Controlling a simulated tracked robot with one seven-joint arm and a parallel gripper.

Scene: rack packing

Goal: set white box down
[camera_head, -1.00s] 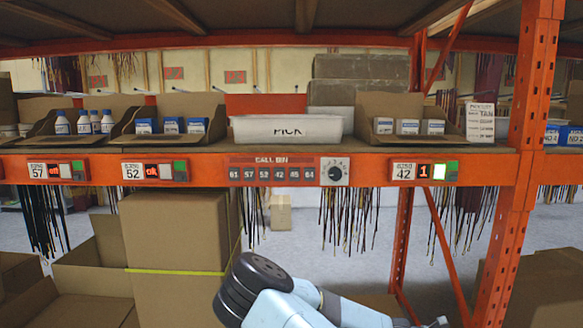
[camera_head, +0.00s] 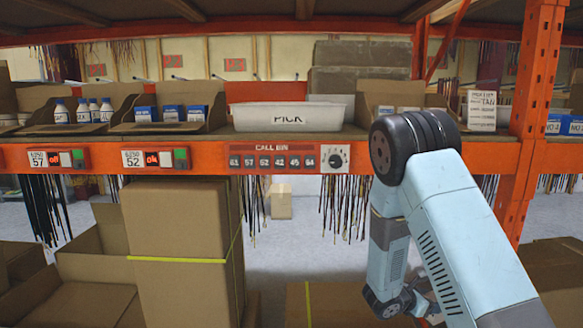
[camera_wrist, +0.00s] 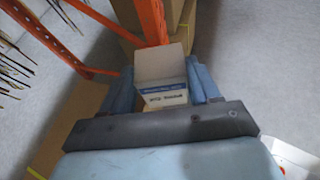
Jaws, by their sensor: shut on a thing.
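The white box (camera_wrist: 160,65), with a blue band and printed label, is between the two blue-grey fingers of my gripper (camera_wrist: 158,82) in the wrist view. The gripper is shut on it. In the wrist view the box is over or near the grey floor, by an orange rack post; its height cannot be told. In the head view my arm bends downward at the right, its wrist end low in the picture. The white box does not show there.
The orange shelf (camera_head: 110,158) holds a white PICK tray (camera_head: 288,118), a carton of bottles (camera_head: 84,112) and cartons of small boxes. A tall carton (camera_head: 175,275) with yellow tape stands at lower left, beside open cartons. The wrist view shows brown cartons (camera_wrist: 165,12) beyond the rack post.

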